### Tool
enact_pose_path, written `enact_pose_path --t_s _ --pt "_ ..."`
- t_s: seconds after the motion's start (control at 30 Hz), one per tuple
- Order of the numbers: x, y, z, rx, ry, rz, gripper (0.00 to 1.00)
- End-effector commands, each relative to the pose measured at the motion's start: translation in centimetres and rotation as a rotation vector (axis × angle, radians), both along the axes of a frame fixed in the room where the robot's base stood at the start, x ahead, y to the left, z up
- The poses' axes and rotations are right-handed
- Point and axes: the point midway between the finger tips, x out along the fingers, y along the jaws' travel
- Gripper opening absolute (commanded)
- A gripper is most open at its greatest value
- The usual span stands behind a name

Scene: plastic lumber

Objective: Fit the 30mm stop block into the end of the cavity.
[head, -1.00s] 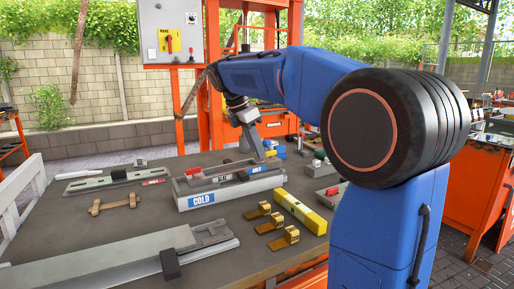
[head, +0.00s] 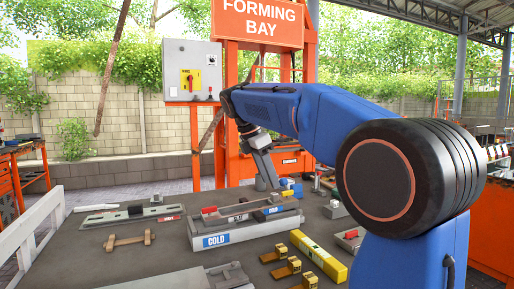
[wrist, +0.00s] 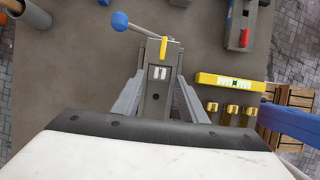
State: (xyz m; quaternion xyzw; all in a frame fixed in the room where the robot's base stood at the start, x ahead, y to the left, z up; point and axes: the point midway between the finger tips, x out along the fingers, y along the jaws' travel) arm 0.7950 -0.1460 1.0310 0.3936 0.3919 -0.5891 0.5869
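My gripper (wrist: 160,77) points down over the far part of the table; its two light grey fingers stand apart. Between them in the wrist view is a dark grey piece (wrist: 156,108) with a small white label and a hole. I cannot tell whether the fingers grip it or only straddle it, nor whether it is the 30mm stop block. In the head view my gripper (head: 266,172) is left of small blue and yellow pieces (head: 290,189). A grey trough marked COLD (head: 240,234) lies nearer, with long grey parts on it. The cavity is not clearly visible.
A rod with a blue ball (wrist: 120,21) lies beyond the fingertips. A yellow level (head: 318,257) and brass clamps (head: 287,268) lie at the front right. A small wooden piece (head: 130,240) and a long grey rail (head: 132,213) lie left.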

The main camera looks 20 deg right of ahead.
Motion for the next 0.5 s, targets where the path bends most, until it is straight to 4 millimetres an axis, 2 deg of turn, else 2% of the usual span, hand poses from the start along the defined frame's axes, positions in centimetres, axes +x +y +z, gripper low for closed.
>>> enact_pose_path --t_s 0.2,0.5 --pt "0.1 1.8 4.2 0.000 -0.003 0.002 0.38" --pt "0.1 3.9 9.3 0.000 -0.002 0.002 0.38"
